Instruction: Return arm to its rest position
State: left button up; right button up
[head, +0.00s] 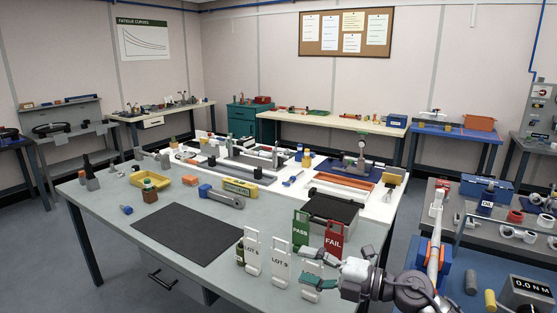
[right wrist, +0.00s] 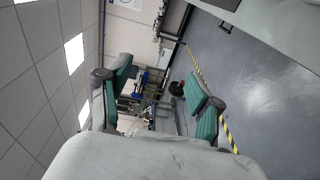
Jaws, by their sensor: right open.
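My right gripper (head: 309,268) is at the lower right of the head view, over the front right part of the grey bench (head: 110,210). Its green-padded fingers are spread apart with nothing between them. My left gripper is not in view.
White LOT stands (head: 252,248), a green PASS holder (head: 300,230) and a red FAIL holder (head: 335,240) stand close by the right gripper. A black mat (head: 188,233) lies clear on the bench. A side table with a 0.0 N m display (head: 531,287) stands at right.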

jog(key=s+d+f+m+t+h, duration=0.4)
jog(key=s+d+f+m+h, duration=0.25)
jog(key=m, duration=0.65)
jog(key=s+d+f+m+t+h, duration=0.3)
jog(key=d+f+m+h, duration=0.3)
jog(key=m+h, duration=0.55)
jog(key=s+d+f+m+g+y, duration=0.15)
jog(key=s+f+g, duration=0.4)
jog(key=s, duration=0.65)
jog(key=s+f+m+g+y, duration=0.1)
jog(key=s+f+m+g, duration=0.35)
jog(key=s, duration=0.75)
notch_tip(320, 180, down, 27)
jog(key=s+n+g, duration=0.2)
jog(key=s+d+f+g, duration=0.1)
jog(key=s+d+f, duration=0.1)
jog(key=s+f, duration=1.4)
jog(key=shift+s+d+f+g, duration=0.15)
jog(key=shift+d+f+g, duration=0.15)
jog(key=shift+d, duration=0.1)
